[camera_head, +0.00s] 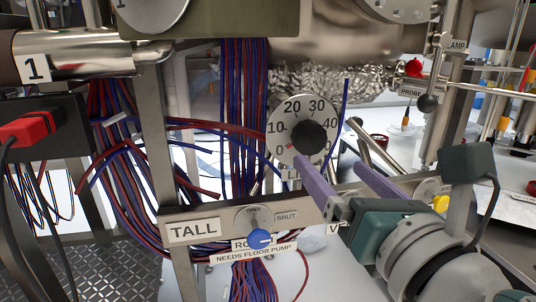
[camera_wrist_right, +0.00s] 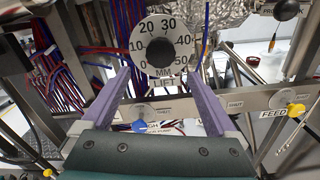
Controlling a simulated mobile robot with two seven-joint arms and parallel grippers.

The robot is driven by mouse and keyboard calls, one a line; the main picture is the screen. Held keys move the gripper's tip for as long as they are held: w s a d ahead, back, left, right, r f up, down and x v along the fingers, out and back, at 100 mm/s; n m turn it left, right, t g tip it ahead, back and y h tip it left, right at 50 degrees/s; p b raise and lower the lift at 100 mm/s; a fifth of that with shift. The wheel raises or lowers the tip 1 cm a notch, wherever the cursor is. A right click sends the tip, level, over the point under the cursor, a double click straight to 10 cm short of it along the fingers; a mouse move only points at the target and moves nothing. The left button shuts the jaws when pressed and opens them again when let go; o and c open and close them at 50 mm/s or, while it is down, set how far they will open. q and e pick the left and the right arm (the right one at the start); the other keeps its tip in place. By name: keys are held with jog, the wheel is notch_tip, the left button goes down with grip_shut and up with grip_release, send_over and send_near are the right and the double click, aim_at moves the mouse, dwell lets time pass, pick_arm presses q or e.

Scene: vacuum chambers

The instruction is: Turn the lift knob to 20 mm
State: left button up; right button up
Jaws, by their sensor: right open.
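The lift knob is a black round knob (camera_head: 309,138) on a white dial (camera_head: 284,112) with a scale from 0 through 20 and 30 upwards. A small red mark shows at the knob's lower left, close to the 0. In the right wrist view the knob (camera_wrist_right: 159,51) sits on its dial, marked MM and LIFT. My right gripper (camera_head: 328,162) is open, its two purple fingers pointing toward the dial from below and right. In the wrist view the fingertips (camera_wrist_right: 158,72) appear on either side of the lower dial, with nothing between them. I cannot tell any contact. My left gripper is out of view.
Below the dial is a metal rail with a blue valve knob (camera_head: 260,239) labelled OPEN and SHUT. A yellow knob (camera_wrist_right: 296,110) by a FEED label is to the right. Red and blue cable bundles (camera_head: 248,110) hang left of the dial. Crinkled foil (camera_head: 345,82) is behind it.

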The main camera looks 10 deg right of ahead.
aim_at(311, 143)
jog(key=w+b, duration=0.1)
jog(key=w, duration=0.7)
jog(key=shift+w+a, duration=0.1)
jog(key=shift+w, duration=0.25)
jog(key=c, duration=1.4)
jog(key=shift+m, duration=0.3)
